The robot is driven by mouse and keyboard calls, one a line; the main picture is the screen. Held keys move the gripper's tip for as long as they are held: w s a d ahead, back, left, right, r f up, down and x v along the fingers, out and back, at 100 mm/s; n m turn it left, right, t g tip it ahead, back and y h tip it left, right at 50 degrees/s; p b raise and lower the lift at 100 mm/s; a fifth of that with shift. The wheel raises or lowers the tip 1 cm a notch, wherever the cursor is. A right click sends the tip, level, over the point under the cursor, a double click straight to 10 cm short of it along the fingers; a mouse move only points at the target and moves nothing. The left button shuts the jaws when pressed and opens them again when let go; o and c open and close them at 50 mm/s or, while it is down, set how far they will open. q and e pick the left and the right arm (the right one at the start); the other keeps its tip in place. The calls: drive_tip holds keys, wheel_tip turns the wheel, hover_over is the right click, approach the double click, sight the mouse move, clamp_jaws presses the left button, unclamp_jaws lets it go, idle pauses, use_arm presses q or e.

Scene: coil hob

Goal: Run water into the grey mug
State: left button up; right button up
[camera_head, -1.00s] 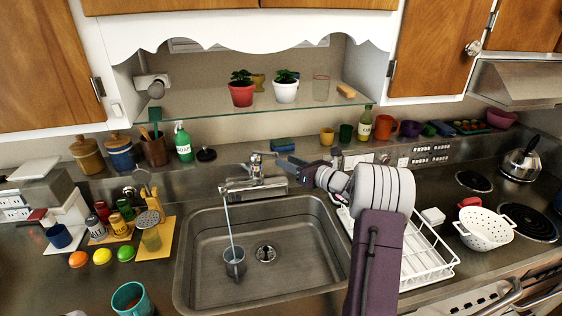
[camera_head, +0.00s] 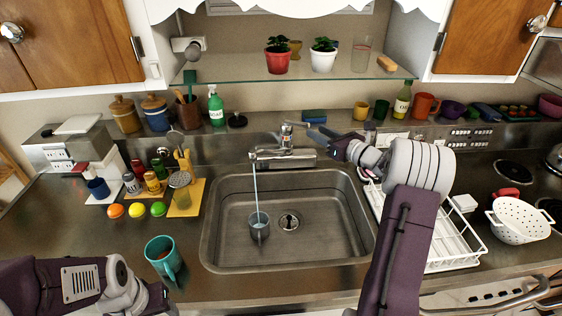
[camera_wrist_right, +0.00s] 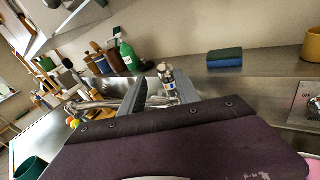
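The grey mug (camera_head: 259,232) stands in the sink (camera_head: 325,240), left of the drain. A thin stream of water (camera_head: 256,190) runs from the tap's spout (camera_head: 253,162) down into it, and bluish water shows inside. The tap's lever (camera_head: 286,130) rises from the chrome body. My right gripper (camera_head: 312,138) is just right of the lever. In the right wrist view its two fingers (camera_wrist_right: 162,92) are spread, with the lever top (camera_wrist_right: 165,72) seen in the gap beyond; contact cannot be told. My left arm shows at the lower left, but its gripper is not visible.
A teal mug (camera_head: 160,252) stands on the counter left of the sink. A white dish rack (camera_head: 450,245) and a white colander (camera_head: 520,220) are at the right. Fruit, jars and a green soap bottle (camera_head: 216,110) are at the left. A glass shelf (camera_head: 300,76) hangs above the tap.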

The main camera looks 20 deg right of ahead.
sight(296, 124)
drive_tip(key=w+a+n+p, duration=0.1)
drive_tip(key=w+p, duration=0.2)
drive_tip(key=w+a+n+y+p, duration=0.1)
drive_tip(key=w+n+p, duration=0.1)
drive_tip(key=w+p, duration=0.1)
drive_tip(key=w+a+f+n+p, duration=0.1)
drive_tip(key=w+p, duration=0.2)
drive_tip(key=p, duration=0.2)
drive_tip(key=shift+w+n+y, duration=0.3)
drive_tip(key=shift+w+y, duration=0.1)
drive_tip(key=shift+w+a, duration=0.15)
drive_tip(key=shift+w, duration=0.15)
clamp_jaws()
